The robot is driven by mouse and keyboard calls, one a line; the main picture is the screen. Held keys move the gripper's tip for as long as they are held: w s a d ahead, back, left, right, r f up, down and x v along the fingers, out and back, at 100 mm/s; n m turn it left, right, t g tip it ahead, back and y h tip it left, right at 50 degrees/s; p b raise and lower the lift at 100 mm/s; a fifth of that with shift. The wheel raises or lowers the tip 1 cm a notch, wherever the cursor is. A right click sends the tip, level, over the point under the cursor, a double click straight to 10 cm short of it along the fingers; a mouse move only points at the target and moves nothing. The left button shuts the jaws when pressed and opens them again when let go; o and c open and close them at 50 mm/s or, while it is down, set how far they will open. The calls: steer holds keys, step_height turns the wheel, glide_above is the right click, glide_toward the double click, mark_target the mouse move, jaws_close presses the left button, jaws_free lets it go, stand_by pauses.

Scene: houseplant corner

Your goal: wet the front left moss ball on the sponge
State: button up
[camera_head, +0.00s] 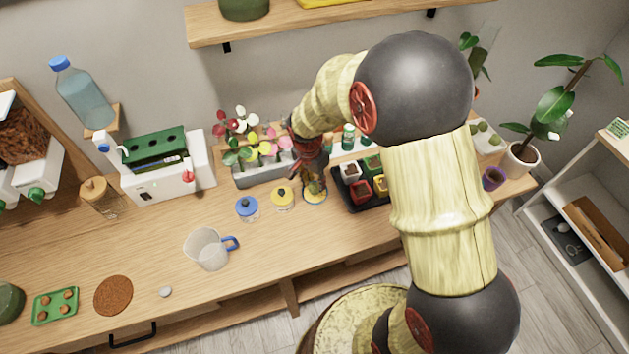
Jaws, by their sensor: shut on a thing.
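My gripper (313,178) points down at the back middle of the table, left of the black tray. It is shut on a small olive-brown thing, mostly hidden by the fingers; I cannot tell for sure that it is a moss ball. Right under it is a small round dish (316,202) with a yellowish and blue edge. Whether the held thing touches the dish is unclear, and I cannot make out a sponge for certain. Several pale green balls (482,127) sit in a white holder at the right, partly hidden behind my arm.
A blue-lidded pot (247,208) and a yellow-lidded pot (283,198) stand left of my gripper. A grey planter of flowers (262,172) is behind them. The black tray (362,198) holds coloured pots.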

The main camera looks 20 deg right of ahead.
mark_target(314, 184)
steer(key=shift+s+f+b, duration=0.1)
steer(key=shift+f+b, duration=0.2)
steer(key=shift+f, duration=0.15)
stand_by(1.3)
steer(key=shift+r, duration=0.15)
steer(key=shift+r+p, duration=2.15)
steer(key=shift+r, duration=1.3)
